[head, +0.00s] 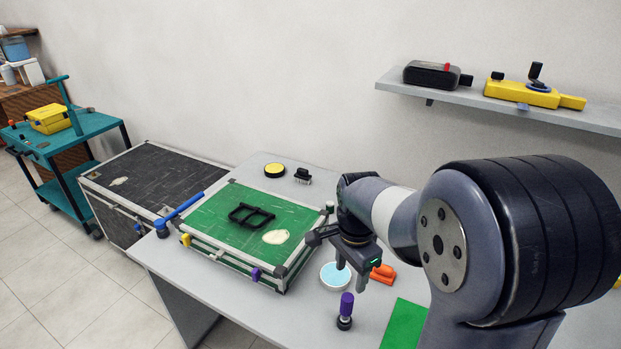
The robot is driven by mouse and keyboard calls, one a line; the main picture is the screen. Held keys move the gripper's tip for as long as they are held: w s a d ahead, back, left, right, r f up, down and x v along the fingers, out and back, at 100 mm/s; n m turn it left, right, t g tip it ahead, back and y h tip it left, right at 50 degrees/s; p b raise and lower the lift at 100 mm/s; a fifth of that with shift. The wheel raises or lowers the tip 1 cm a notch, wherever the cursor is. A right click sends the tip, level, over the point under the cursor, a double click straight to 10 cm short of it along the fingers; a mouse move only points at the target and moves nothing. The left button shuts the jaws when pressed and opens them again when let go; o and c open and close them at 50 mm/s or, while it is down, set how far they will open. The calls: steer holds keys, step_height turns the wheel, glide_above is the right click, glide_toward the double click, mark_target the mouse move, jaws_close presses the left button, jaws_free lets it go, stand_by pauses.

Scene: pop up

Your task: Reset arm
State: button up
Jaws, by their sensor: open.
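My arm comes in from the right side of the head view and reaches over the table (178,276). My gripper (351,275) points down with its fingers apart. I see nothing between them. It is to the right of the green-topped case (215,214) and overlaps a light-blue round dish (331,277) in the picture. Whether it touches the dish I cannot tell. Part of the table is hidden behind my arm.
An orange object (383,273) lies right of my gripper. A purple-topped knob (346,305) stands in front. A black frame (251,215) lies on the green case. A yellow-topped disc (274,170) is behind. A wall shelf (467,99) is above.

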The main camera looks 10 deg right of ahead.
mark_target(348, 298)
step_height(348, 298, down, 9)
steer(key=shift+f, duration=0.2)
steer(key=shift+r, duration=0.4)
